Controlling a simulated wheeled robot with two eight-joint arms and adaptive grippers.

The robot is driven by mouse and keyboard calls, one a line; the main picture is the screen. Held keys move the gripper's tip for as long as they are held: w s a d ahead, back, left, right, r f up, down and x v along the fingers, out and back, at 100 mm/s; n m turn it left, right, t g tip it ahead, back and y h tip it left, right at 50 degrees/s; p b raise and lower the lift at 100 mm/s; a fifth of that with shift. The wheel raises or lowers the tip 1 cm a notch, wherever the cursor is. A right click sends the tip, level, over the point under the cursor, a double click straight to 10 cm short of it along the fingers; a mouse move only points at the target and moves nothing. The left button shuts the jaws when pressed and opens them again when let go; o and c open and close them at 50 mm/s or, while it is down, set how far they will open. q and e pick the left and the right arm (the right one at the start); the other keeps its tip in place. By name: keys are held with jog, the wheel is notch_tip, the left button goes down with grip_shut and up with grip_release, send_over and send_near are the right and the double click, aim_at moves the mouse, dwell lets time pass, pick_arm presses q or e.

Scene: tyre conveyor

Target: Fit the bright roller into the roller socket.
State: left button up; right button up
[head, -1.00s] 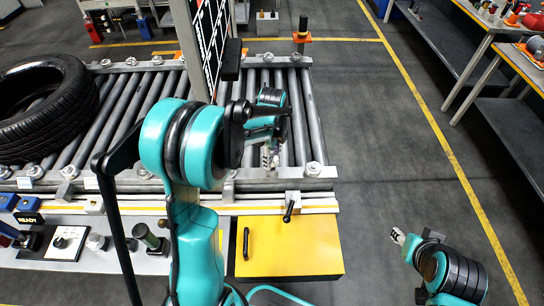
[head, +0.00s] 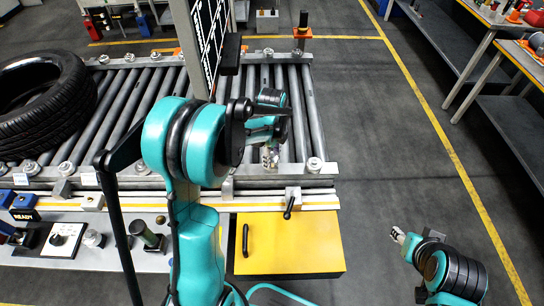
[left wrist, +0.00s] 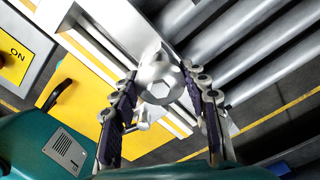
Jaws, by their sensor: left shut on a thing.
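My left gripper (head: 269,156) is low over the near right end of the roller conveyor. I cannot clearly make out the roller socket, near the conveyor's metal side rail (head: 260,188). My right gripper (head: 398,236) is at the lower right, over bare floor, away from the conveyor. Its fingers are too small to judge.
A black tyre (head: 42,105) lies on the left rollers. A dark upright panel (head: 212,50) stands behind my left arm. A yellow panel (head: 290,243) and a control desk (head: 110,250) are in front of the conveyor. The floor on the right is clear before the benches (head: 500,60).

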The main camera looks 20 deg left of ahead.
aim_at(272, 157)
pick_arm(q)
jog(key=shift+f+b, duration=0.35)
jog(key=shift+f, duration=0.15)
jog(key=o, duration=1.4)
jog(key=shift+r, duration=0.1)
notch_tip(272, 157, up, 12)
jog(key=shift+f, duration=0.1)
jog(key=s+d+n+t, duration=0.2)
jog(key=s+n, duration=0.3)
jog(key=n, duration=0.1)
jog(key=s+d+n+t, duration=0.2)
jog(key=s+d+n, duration=0.1)
jog(key=s+n, duration=0.3)
jog(key=s+d+n+t, duration=0.2)
jog(key=s+n+t, duration=0.1)
jog(key=s+n, duration=0.3)
jog(key=shift+d+n, duration=0.25)
jog(key=shift+n, duration=0.15)
